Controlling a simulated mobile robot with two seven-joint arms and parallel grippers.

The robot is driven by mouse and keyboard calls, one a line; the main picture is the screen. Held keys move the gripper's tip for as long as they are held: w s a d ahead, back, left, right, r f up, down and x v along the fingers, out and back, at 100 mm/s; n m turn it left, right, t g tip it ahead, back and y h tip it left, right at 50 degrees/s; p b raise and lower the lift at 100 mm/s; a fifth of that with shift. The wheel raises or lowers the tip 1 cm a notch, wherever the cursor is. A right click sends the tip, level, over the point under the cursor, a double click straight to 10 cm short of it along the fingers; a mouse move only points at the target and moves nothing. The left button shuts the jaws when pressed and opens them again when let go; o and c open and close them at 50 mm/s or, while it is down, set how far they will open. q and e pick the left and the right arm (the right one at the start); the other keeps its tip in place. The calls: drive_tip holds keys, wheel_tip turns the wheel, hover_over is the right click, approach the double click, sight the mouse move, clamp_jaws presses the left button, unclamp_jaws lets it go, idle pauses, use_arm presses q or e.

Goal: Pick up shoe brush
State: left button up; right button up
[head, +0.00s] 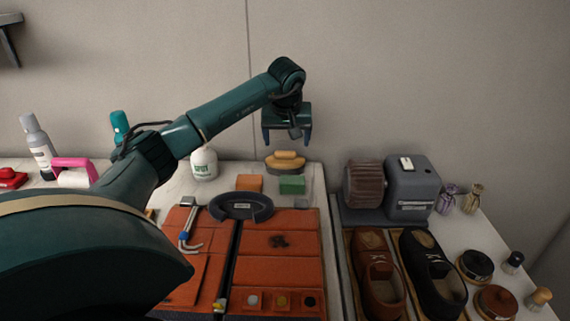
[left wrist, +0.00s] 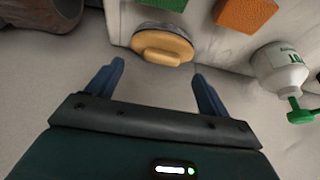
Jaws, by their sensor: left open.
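The shoe brush (head: 286,161) has a tan wooden handle on an oval body. It lies near the back edge of the white worktop, behind a green block. My left gripper (head: 287,137) hangs above the brush, pointing down, with its two fingers apart and nothing between them. In the left wrist view the brush (left wrist: 162,45) lies just beyond the open fingertips of my left gripper (left wrist: 159,70), between their lines and apart from them. My right gripper is in neither view.
A green block (head: 292,185) and an orange block (head: 249,183) lie in front of the brush. An orange mat (head: 282,262) lies in front.

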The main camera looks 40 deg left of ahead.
sight(285, 151)
use_arm(q)
drive_tip(key=shift+a+x, duration=0.15)
drive_tip(key=shift+x, duration=1.35)
drive_tip(key=shift+a+x, duration=0.2)
drive_tip(key=shift+x, duration=1.3)
drive_tip(key=shift+r, duration=0.15)
drive_tip(key=shift+c, duration=0.4)
drive_tip(key=c, duration=1.3)
wheel_tip(285, 151, up, 10)
drive_tip(key=shift+r, duration=0.1)
drive_tip(key=o, duration=0.8)
drive_tip(key=shift+c, duration=0.2)
drive_tip(key=c, duration=0.3)
